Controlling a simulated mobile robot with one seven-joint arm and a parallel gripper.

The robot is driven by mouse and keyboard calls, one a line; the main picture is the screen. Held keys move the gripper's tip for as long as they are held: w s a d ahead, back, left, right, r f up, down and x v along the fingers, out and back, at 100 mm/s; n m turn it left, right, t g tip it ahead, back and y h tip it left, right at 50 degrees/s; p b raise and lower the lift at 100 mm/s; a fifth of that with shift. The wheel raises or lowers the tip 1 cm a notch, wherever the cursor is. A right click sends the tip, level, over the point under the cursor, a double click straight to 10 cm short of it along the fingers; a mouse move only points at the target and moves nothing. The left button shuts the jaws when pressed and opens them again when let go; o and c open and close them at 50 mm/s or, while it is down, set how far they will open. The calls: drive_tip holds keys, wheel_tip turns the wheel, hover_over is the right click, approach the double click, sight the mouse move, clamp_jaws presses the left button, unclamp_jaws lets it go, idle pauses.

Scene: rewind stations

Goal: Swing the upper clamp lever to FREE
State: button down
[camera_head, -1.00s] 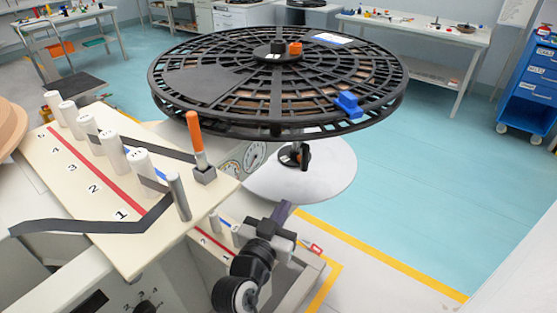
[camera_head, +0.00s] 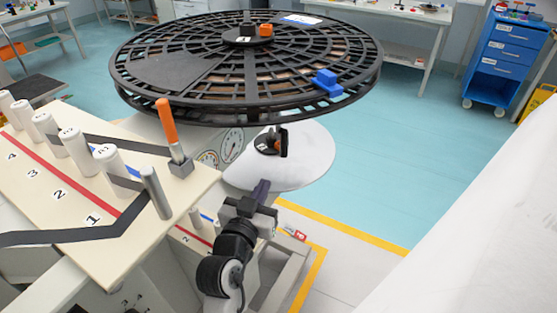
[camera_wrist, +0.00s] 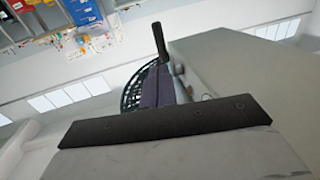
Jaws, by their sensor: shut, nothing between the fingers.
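The orange-handled lever (camera_head: 168,122) stands nearly upright, leaning slightly left, on a grey block (camera_head: 181,168) at the right edge of the upper cream deck (camera_head: 95,235). I take it as the upper clamp lever; no FREE mark is readable. My gripper (camera_head: 262,188), with purple fingers, is shut and empty. It is right of the block and appears apart from the lever, in front of the pale dish under the reel. The shut fingers also show in the wrist view (camera_wrist: 155,88), where a black rod (camera_wrist: 160,40) I cannot identify rises beyond them.
A big black reel (camera_head: 245,65) with a blue block (camera_head: 327,82) overhangs the area behind my gripper. White numbered posts (camera_head: 73,145) and a dark strap (camera_head: 65,237) occupy the deck. A lower numbered deck (camera_head: 190,237) lies beneath. Open floor (camera_head: 385,180) lies right.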

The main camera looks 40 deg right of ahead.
sight(282, 149)
drive_tip(key=b+x, duration=0.3)
drive_tip(key=x, duration=0.8)
drive_tip(key=shift+r, duration=0.1)
drive_tip(key=shift+w+d, duration=0.35)
drive_tip(key=shift+d, duration=0.1)
drive_tip(key=shift+f+b, duration=0.25)
drive_tip(key=shift+b, duration=0.2)
